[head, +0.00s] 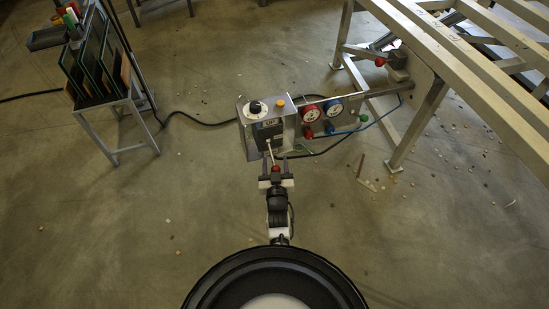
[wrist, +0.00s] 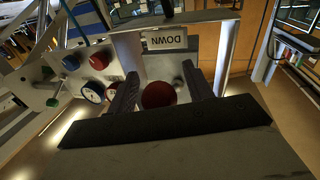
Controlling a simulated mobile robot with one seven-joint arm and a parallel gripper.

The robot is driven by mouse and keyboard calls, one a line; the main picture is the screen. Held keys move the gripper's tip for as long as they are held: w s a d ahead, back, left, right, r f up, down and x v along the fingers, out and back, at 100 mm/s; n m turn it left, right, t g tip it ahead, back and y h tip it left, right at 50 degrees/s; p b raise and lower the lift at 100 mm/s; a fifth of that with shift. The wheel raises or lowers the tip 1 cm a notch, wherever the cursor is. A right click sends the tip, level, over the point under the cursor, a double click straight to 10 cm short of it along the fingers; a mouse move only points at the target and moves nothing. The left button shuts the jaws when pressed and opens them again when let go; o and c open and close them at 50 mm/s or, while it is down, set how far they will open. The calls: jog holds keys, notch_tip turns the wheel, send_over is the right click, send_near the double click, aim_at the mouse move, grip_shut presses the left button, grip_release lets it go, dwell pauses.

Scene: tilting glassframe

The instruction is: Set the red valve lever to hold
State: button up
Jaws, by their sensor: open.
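The red valve lever is a pale rod with a red ball (head: 275,169) on its end, on the front of a metal control box (head: 243,133). The rod slants down out of the box, below an "UP" label (head: 270,123). My gripper (head: 276,163) is open at the ball. In the wrist view the red ball (wrist: 158,95) sits between the two open fingers of my gripper (wrist: 160,78), with a gap on each side. A "DOWN" label (wrist: 166,39) shows above the ball there. No "hold" mark is readable.
Red (head: 310,112) and blue (head: 333,107) gauges stand right of the box. A slatted metal table (head: 480,75) with another red-knobbed lever (head: 379,62) is at the upper right. A glass rack (head: 100,70) stands at the left. Hoses and debris lie on the floor.

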grip_shut()
dwell(0.3)
jog(key=shift+s+r, duration=0.1)
jog(key=shift+r, duration=0.05)
jog(key=r+g+p, duration=0.1)
jog(key=p, duration=0.2)
jog(key=r+g+p, duration=0.1)
jog(key=p, duration=0.2)
jog(key=shift+s+d+r, duration=0.1)
jog(key=shift+s+r, duration=0.05)
jog(key=shift+s, duration=0.2)
jog(key=g+p, duration=0.1)
jog(key=p, duration=0.1)
jog(key=r+n+g+p, duration=0.1)
jog(key=p, duration=0.2)
jog(key=shift+s+d+r+h, duration=0.1)
jog(key=shift+s+d+h, duration=0.05)
jog(key=shift+s+h, duration=0.15)
jog(key=shift+r, duration=0.35)
